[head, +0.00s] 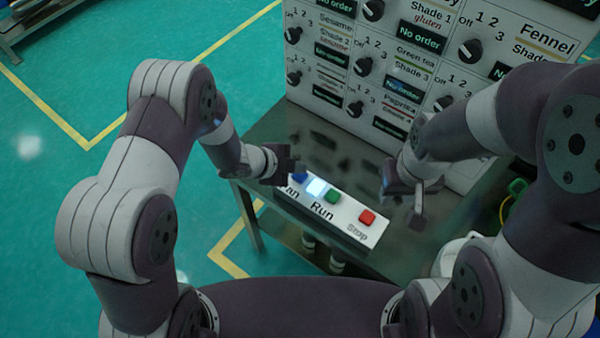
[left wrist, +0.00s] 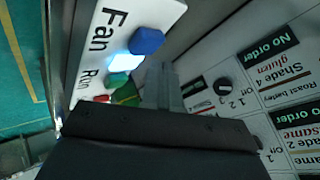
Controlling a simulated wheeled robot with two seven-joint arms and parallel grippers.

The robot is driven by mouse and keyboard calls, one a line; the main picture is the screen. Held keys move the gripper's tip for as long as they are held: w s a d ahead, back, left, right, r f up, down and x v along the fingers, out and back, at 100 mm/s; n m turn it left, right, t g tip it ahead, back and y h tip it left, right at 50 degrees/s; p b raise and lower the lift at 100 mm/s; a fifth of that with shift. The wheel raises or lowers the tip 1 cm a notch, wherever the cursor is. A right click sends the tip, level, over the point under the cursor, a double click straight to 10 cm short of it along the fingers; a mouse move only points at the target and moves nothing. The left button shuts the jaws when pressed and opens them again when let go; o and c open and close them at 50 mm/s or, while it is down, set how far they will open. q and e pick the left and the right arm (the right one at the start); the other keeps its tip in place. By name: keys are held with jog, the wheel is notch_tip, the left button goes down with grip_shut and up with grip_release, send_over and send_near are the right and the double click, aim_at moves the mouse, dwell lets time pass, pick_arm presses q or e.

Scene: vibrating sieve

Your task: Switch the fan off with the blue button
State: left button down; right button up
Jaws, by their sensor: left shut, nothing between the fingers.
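The blue button (head: 299,177) is at the far left end of a white control box (head: 347,232), by the word Fan. It also shows in the left wrist view (left wrist: 147,40) as a raised blue knob. A lit white lamp (head: 317,187) is beside it. My left gripper (head: 291,165) is shut and empty, close by the blue button and partly covering it in the head view. In the left wrist view its grey fingers (left wrist: 160,84) end just below the button; contact cannot be told. My right gripper (head: 403,196) appears open and empty, above the table right of the box.
The box also carries a green button (head: 332,196) by Run and a red button (head: 367,217) by Stop. A white panel (head: 392,82) with several black knobs and No order displays stands behind. The metal table (head: 283,125) is otherwise clear between panel and box.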

aim_at(297, 176)
pick_arm(q)
jog(key=shift+f, duration=0.35)
jog(key=shift+f+b, duration=0.5)
dwell(0.5)
jog(key=shift+r, duration=0.1)
jog(key=shift+r+p, duration=0.85)
notch_tip(297, 176, up, 5)
jog(key=p, duration=0.4)
jog(key=shift+r+p, duration=0.1)
jog(key=shift+p, duration=0.3)
dwell(0.3)
